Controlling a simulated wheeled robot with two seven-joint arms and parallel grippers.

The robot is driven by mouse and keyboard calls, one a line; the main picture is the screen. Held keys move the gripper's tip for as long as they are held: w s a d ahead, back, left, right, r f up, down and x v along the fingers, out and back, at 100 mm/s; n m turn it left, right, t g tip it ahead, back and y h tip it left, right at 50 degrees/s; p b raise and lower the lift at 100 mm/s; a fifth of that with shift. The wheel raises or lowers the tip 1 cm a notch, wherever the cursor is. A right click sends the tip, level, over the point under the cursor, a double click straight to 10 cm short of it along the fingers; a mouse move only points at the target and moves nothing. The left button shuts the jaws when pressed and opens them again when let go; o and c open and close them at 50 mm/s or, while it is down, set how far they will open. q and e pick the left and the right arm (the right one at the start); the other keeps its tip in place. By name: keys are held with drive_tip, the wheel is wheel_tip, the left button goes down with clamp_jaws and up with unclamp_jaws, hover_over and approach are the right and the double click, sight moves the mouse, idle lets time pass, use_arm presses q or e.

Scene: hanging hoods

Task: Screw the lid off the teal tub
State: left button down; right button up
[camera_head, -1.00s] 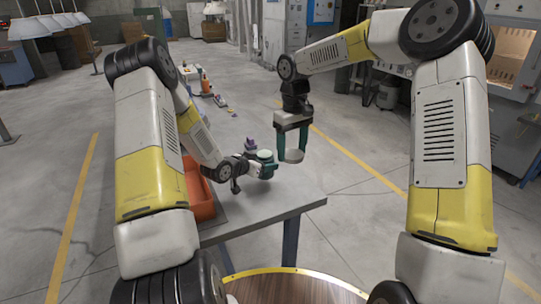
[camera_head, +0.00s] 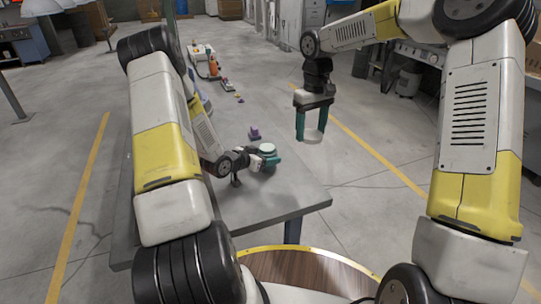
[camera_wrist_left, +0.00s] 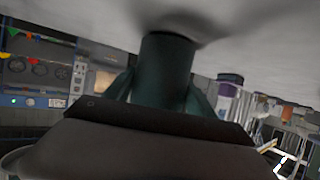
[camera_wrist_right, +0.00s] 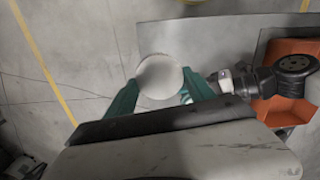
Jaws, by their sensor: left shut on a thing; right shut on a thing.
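The teal tub (camera_head: 268,165) is upright over the grey table near its right edge, with a pale round top. My left gripper (camera_head: 264,158) is shut around its side. In the left wrist view the dark teal tub (camera_wrist_left: 165,70) fills the space between the fingers. My right gripper (camera_head: 312,130) points down, shut on a pale round lid (camera_head: 313,136), held in the air to the right of the tub and clear of it. The right wrist view shows the lid (camera_wrist_right: 160,80) between the teal fingertips, beyond the table's edge.
A purple object (camera_head: 254,133) stands on the grey table (camera_head: 290,200) behind the tub. Several small items (camera_head: 228,86) lie farther back. An orange bin (camera_wrist_right: 285,112) shows in the right wrist view, near my left arm. The floor to the right of the table is open.

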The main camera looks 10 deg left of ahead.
use_arm(q)
drive_tip(key=shift+f, duration=0.1)
drive_tip(key=shift+c, duration=1.5)
unclamp_jaws()
